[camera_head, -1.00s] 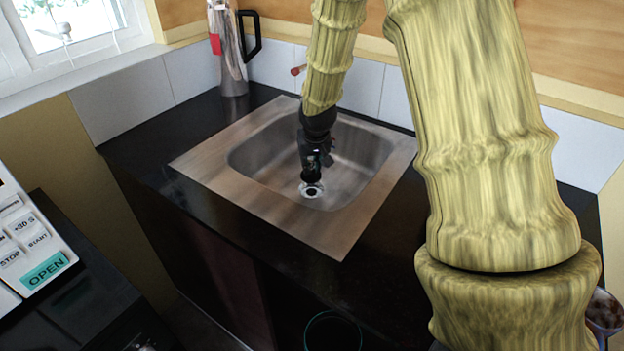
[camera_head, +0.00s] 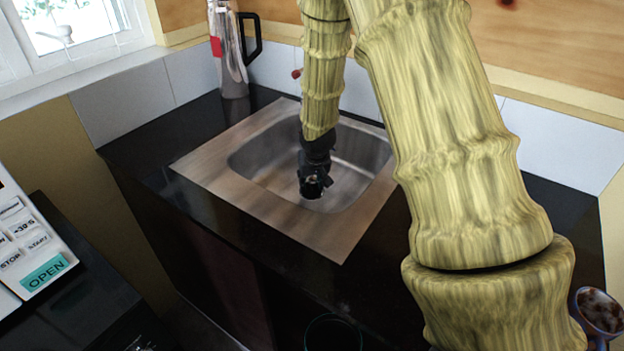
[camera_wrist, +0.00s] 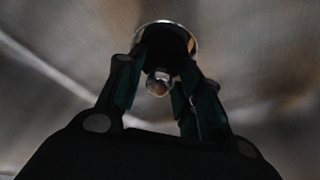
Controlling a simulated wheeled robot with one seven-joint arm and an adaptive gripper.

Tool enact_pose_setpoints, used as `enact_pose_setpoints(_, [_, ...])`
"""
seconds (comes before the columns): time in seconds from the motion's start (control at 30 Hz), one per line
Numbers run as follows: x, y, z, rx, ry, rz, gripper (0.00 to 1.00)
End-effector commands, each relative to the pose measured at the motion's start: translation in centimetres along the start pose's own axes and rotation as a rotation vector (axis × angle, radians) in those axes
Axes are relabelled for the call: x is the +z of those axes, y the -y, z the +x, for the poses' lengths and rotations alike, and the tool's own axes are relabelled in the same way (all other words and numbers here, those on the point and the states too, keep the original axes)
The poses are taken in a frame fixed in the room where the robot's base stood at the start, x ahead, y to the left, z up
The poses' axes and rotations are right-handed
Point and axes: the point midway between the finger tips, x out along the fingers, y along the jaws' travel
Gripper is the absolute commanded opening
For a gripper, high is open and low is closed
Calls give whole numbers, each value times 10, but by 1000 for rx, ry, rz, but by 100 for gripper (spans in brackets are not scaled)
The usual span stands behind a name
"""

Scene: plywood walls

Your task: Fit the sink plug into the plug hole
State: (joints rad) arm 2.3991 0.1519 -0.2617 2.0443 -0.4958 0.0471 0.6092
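The steel sink (camera_head: 265,165) is set in the black counter in the head view. My gripper (camera_head: 314,187) points down into its basin, over the spot of the plug hole, which it hides there. In the wrist view my gripper (camera_wrist: 163,62) has its two fingers apart, one on each side of a small shiny knob, seemingly the sink plug's (camera_wrist: 158,84). Past the fingertips is a dark round area with a bright metal rim, apparently the plug hole's ring (camera_wrist: 168,24). I cannot tell whether the fingers press on the plug or how it sits in the hole.
A metal jug (camera_head: 230,55) with a black handle stands behind the sink at the left. A panel with an OPEN button (camera_head: 45,272) is at the left edge. A cup (camera_head: 600,312) is at the lower right. The counter left of the sink is clear.

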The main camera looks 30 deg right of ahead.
Motion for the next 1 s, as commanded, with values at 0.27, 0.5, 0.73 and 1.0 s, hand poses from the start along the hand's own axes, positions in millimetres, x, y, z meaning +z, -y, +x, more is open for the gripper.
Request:
enact_pose_setpoints(0.27, [-2,-1,-2,0,-3,1,41])
enact_pose_setpoints(0.5, [-3,0,-15,-1,-6,2,41])
enact_pose_setpoints(0.73, [-4,0,-45,-1,-7,1,41])
enact_pose_setpoints(1.0, [-3,0,-81,-1,-6,2,41])
